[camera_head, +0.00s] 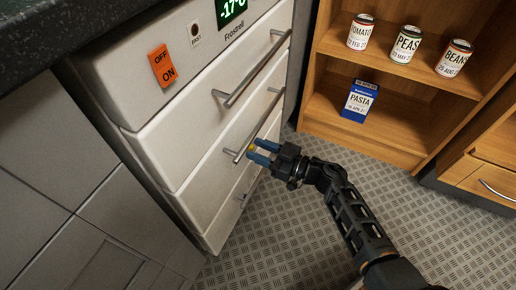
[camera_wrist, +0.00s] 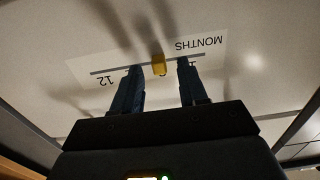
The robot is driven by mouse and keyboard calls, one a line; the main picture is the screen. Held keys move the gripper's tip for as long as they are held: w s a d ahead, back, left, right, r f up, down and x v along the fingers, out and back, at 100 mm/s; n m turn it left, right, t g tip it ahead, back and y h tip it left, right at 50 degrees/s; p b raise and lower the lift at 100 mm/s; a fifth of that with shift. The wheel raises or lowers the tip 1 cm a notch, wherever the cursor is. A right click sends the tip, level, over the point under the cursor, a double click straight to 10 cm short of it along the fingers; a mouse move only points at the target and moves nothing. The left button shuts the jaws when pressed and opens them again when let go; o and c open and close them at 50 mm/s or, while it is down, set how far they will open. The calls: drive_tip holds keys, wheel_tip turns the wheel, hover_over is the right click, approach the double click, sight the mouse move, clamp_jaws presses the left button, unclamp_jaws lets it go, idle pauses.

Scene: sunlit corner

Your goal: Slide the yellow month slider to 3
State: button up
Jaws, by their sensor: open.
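The yellow month slider (camera_wrist: 159,65) sits on a dark slot in a pale label strip (camera_wrist: 210,43) on a white drawer front. The label reads MONTHS and 12, upside down in the wrist view; the 12 is at the left end and no 3 is visible. My gripper (camera_wrist: 160,70) is open, with one blue finger on each side of the slider and a gap on both sides. In the head view, my gripper (camera_head: 261,153) is at the lower drawers, and a bit of yellow slider (camera_head: 252,148) shows between its fingertips.
The white freezer (camera_head: 165,120) has long metal drawer handles (camera_head: 255,70) near my gripper and an orange OFF/ON switch (camera_head: 162,66). A wooden shelf (camera_head: 400,140) holds cans and a blue pasta box (camera_head: 359,102). Patterned floor is clear below.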

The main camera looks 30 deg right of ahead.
drive_tip(key=p+v, duration=0.1)
drive_tip(key=v, duration=0.6)
drive_tip(key=shift+p, duration=0.4)
drive_tip(key=shift+s, duration=0.15)
drive_tip(key=s+a+r+m+h, duration=0.2)
drive_tip(key=s+a+r+h, duration=0.1)
drive_tip(key=s+r, duration=0.65)
drive_tip(key=s+a+r+m+h, duration=0.25)
drive_tip(key=s+r, duration=0.35)
drive_tip(key=s, duration=0.6)
drive_tip(key=s+a+r+m+h, duration=0.2)
drive_tip(key=s+r+h, duration=0.2)
drive_tip(key=s+r, duration=0.45)
wheel_tip(320, 180, up, 24)
drive_tip(key=s+p, duration=0.1)
drive_tip(key=p, duration=2.4)
drive_tip(key=shift+s+a+f+g, duration=0.2)
drive_tip(key=shift+s+f+g, duration=0.05)
drive_tip(key=shift+s+g, duration=0.15)
drive_tip(key=shift+n+y, duration=0.25)
